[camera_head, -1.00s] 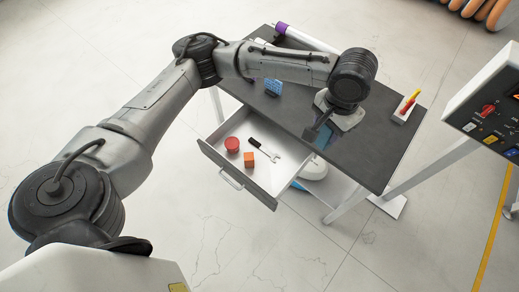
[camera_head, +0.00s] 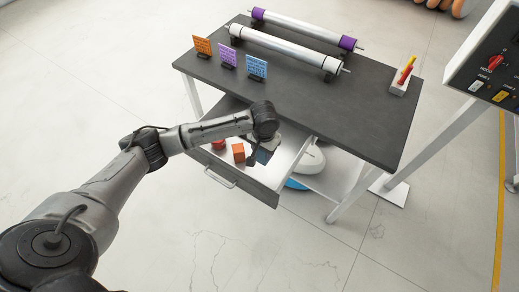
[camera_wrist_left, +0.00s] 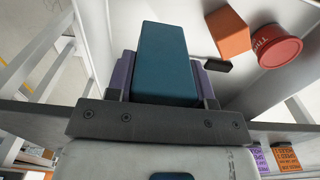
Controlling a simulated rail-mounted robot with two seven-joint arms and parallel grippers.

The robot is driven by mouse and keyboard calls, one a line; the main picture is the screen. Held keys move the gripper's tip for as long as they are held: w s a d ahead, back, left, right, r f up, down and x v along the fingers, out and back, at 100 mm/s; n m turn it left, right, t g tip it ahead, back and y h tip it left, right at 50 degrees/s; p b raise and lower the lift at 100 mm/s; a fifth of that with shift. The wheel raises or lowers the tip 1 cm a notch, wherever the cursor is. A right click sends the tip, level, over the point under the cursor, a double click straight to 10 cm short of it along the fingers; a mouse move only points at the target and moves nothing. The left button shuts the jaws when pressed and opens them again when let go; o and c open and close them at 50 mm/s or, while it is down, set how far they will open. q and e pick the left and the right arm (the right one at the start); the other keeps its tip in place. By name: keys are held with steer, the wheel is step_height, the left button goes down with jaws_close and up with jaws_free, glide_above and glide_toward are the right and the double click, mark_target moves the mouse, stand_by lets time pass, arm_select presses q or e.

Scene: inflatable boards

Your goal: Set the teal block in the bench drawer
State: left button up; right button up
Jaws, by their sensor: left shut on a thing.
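The teal block (camera_wrist_left: 164,58) is held between the fingers of my left gripper (camera_wrist_left: 165,85) in the left wrist view. In the head view my left gripper (camera_head: 263,153) is at the right part of the open bench drawer (camera_head: 255,191), and the block is mostly hidden there by the gripper. I cannot tell whether the block touches the drawer floor. My right gripper is not in view.
In the drawer, left of the gripper, are an orange block (camera_head: 238,152) and a red round tin (camera_head: 218,145). A black handle end (camera_wrist_left: 217,65) shows beside the teal block. Rollers (camera_head: 285,46) and small cards (camera_head: 228,54) stand on the bench top.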

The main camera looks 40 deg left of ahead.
mark_target(263, 157)
arm_select(q)
step_height(263, 157, down, 5)
steer(key=shift+s+f+b, duration=0.1)
steer(key=shift+b, duration=0.65)
step_height(263, 157, down, 4)
steer(key=shift+f+b, duration=0.25)
steer(key=shift+b, duration=0.55)
steer(key=o, duration=1)
steer(key=shift+f, duration=0.15)
steer(key=shift+r, duration=0.2)
step_height(263, 157, up, 12)
steer(key=p, duration=0.3)
steer(key=shift+p, duration=0.4)
